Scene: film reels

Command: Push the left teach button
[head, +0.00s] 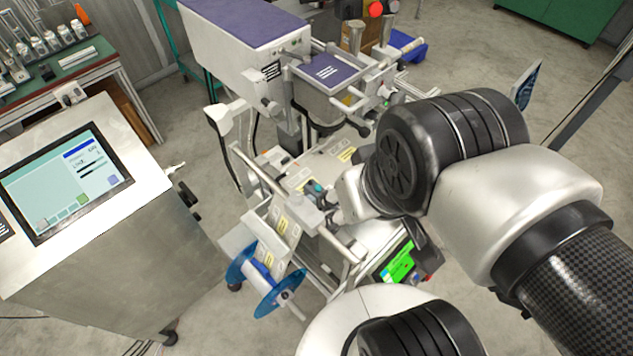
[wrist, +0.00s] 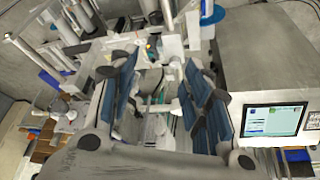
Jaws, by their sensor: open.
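The labelling machine (head: 325,160) stands in the middle of the head view, with a web of pale labels running down its front. My gripper (head: 322,198) is over the middle of this machine, near the label web. In the wrist view my gripper (wrist: 163,95) is open, its two dark blue-padded fingers well apart and nothing held between them. Pale machine parts and a small teal part (wrist: 156,128) show in the gap beyond the fingers. I cannot make out the left teach button in either view; it is too small or hidden by my gripper and arm.
A steel cabinet with a touch screen (head: 65,185) stands at the left. A blue-flanged reel (head: 264,280) sits low on the machine's front. A small green display (head: 398,264) is right of it. A purple-topped unit (head: 245,25) rises behind. Grey floor is open at the right back.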

